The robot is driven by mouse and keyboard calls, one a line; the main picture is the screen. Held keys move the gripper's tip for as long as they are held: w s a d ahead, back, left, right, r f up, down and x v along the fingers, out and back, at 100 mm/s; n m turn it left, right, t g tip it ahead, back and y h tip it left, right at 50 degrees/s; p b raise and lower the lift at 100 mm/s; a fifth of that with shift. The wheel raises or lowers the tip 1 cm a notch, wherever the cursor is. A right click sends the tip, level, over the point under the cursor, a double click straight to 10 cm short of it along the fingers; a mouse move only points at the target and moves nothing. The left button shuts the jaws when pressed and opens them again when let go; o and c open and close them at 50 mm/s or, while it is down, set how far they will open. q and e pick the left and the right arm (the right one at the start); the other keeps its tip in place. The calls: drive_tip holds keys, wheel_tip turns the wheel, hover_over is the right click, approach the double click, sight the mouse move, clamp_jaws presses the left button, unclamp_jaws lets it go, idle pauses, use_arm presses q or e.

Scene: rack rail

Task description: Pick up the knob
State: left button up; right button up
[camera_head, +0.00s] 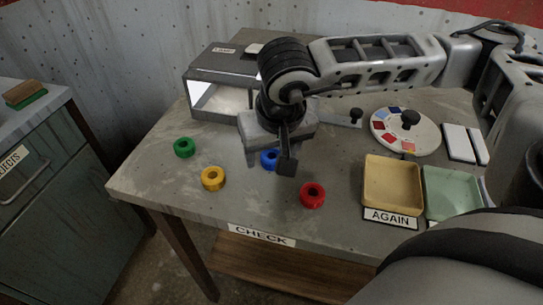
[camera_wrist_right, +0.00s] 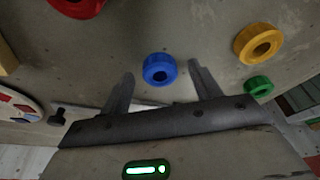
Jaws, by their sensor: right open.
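Several ring-shaped knobs lie on the grey table: green (camera_head: 184,147), yellow (camera_head: 213,178), red (camera_head: 312,195) and blue (camera_head: 267,159). My right gripper (camera_head: 285,166) points down over the blue knob and partly hides it in the head view. In the right wrist view, the blue knob (camera_wrist_right: 160,69) shows between the two open, empty fingers, apart from both. The red (camera_wrist_right: 78,5), yellow (camera_wrist_right: 258,43) and green (camera_wrist_right: 259,87) knobs lie outside the fingers. My left gripper is not in view.
A grey open-fronted box (camera_head: 212,117) stands behind the knobs. To the right are a small black knob (camera_head: 356,114), a round colour dial (camera_head: 430,137) with a black handle, a yellow tray (camera_head: 392,172) labelled AGAIN and a green tray (camera_head: 440,193). The table's front edge carries a CHECK label (camera_head: 262,236).

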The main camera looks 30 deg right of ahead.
sight(272, 157)
drive_tip(key=c, duration=1.1)
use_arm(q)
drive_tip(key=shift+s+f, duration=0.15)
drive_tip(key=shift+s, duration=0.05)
